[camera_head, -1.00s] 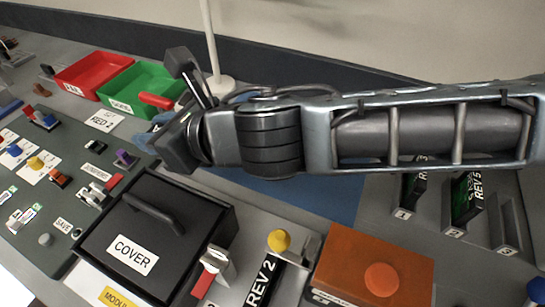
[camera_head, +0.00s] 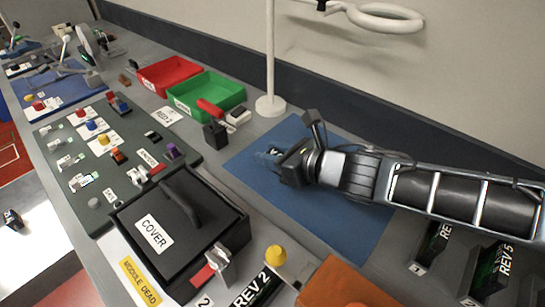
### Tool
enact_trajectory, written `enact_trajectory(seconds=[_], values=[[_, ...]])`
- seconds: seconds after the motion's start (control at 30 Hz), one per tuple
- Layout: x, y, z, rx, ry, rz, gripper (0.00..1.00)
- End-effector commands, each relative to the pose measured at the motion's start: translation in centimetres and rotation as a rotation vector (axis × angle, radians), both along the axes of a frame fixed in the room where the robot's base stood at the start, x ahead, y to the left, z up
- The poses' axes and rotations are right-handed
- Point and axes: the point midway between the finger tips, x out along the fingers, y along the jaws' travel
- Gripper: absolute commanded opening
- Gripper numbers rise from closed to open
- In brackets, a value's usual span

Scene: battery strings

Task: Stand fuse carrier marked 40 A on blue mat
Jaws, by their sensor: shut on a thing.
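The blue mat (camera_head: 330,225) lies flat on the grey bench, right of the black cover box and partly under my arm. My gripper (camera_head: 272,156) is over the upper part of the mat, pointing left. It is shut on a small dark thing with a pale mark (camera_head: 273,150), mostly hidden by the jaws. I cannot read a 40 A marking, nor tell whether this thing touches the mat.
A green tray (camera_head: 207,92) and a red tray (camera_head: 168,74) stand at the back. A white post (camera_head: 270,104) rises behind. The black cover box (camera_head: 178,228) is front left. The mat's lower part is clear.

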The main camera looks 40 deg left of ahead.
Motion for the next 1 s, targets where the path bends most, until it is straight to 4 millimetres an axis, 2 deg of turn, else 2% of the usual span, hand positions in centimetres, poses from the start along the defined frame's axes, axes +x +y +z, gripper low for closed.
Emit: enact_trajectory(seconds=[0.13, 0.57, 0.6, 0.83, 1.0], values=[[0.0, 0.0, -1.5, 0.0, 0.001, -0.001, 0.0], [0.0, 0.0, -2.2, 0.0, -0.001, 0.0, 0.0], [0.0, 0.0, -2.2, 0.0, 0.0, 0.0, 0.36], [0.0, 0.0, -2.1, 0.0, 0.0, 0.0, 0.58], [0.0, 0.0, -2.1, 0.0, 0.0, 0.0, 0.59]])
